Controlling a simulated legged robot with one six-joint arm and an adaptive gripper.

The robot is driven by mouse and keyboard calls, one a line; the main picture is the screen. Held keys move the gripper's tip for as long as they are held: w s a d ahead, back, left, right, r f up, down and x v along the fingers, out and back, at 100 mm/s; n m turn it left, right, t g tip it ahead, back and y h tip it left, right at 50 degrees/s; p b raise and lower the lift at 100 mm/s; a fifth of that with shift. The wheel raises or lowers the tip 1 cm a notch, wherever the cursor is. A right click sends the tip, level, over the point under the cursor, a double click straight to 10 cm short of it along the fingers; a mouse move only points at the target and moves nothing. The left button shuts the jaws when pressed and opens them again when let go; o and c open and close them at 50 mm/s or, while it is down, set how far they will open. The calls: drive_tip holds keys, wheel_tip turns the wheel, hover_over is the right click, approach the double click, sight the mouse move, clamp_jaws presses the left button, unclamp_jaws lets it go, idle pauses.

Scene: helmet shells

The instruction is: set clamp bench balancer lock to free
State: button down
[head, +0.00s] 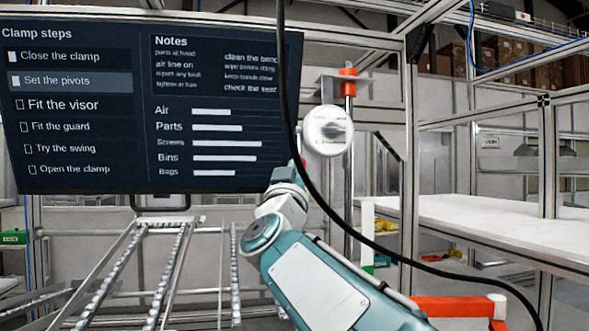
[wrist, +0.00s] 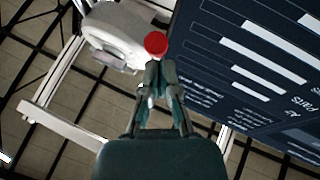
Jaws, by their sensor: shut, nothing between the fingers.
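The balancer is a round white housing (head: 328,130) with a grey raised part and small dark lettering on its face, in the middle of the head view. The lettering is too small to read, so the lock's setting cannot be told. The white housing also shows at the top of the wrist view (wrist: 112,32). A round red knob (wrist: 156,43) shows beside it, just past my fingertips. My gripper (wrist: 154,66) is shut and empty, pointing toward the red knob; whether it touches cannot be told. In the head view my wrist hides most of the gripper, left of and below the housing.
A dark screen (head: 150,105) with clamp steps hangs at left, close to my gripper. A black cable (head: 305,178) runs down past the housing's left side. A metal post with an orange collar (head: 348,72) stands behind. A roller rack (head: 165,265) is lower left, a white bench (head: 470,222) right.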

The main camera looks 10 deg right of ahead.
drive_tip(key=shift+w+f, duration=0.25)
drive_tip(key=shift+w, duration=0.25)
drive_tip(key=shift+w+f, duration=0.25)
drive_tip(key=shift+w, duration=0.25)
drive_tip(key=shift+d, duration=0.1)
